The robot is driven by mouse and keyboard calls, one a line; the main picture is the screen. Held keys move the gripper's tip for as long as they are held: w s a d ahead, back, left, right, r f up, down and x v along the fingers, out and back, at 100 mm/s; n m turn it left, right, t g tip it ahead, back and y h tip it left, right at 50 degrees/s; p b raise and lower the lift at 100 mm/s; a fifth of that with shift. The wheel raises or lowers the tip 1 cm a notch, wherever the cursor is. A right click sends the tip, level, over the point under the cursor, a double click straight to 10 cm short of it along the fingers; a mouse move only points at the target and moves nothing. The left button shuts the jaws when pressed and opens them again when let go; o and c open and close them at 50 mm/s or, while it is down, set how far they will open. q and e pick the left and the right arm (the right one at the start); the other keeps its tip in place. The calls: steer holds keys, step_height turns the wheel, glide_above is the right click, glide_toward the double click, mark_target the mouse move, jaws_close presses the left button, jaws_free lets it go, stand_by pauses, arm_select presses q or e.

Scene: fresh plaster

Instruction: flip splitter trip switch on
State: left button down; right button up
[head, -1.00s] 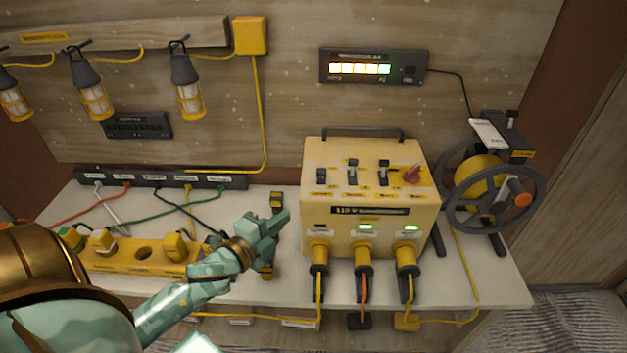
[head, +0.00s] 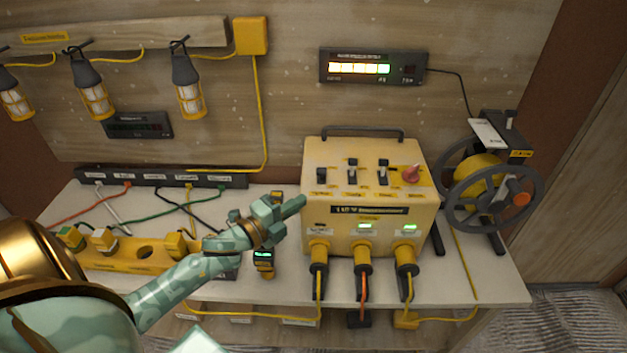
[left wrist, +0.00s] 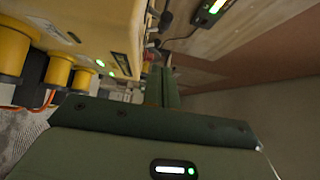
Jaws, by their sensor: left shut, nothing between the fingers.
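The cream-yellow splitter box (head: 370,222) stands on the bench, three plugs in its front. On its top, the leftmost switch (head: 321,175) looks set lower than the middle switch (head: 352,172) and right switch (head: 383,172). Green lights glow above the middle and right plugs; the left window is dark. My left gripper (head: 299,202) is shut and empty, its tips near the box's left side, below the leftmost switch; contact cannot be told. In the left wrist view the fingers (left wrist: 163,90) point away, the splitter box (left wrist: 110,22) at upper left. My right gripper is not in view.
A red knob (head: 412,174) sits right of the switches and a handle (head: 362,132) behind them. A cable reel (head: 490,185) stands at right. A yellow socket strip (head: 120,258) and a small meter (head: 264,262) lie left. A lit display (head: 372,68) hangs above.

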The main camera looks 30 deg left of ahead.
mark_target(314, 193)
arm_select(q)
steer(key=x, duration=0.2)
steer(key=a+x, duration=0.1)
steer(key=x, duration=0.4)
steer(key=shift+w+a, duration=0.35)
steer(key=shift+w, duration=0.05)
steer(key=shift+w+a+p, duration=0.3)
steer(key=shift+w+a, duration=0.05)
steer(key=shift+w, duration=0.2)
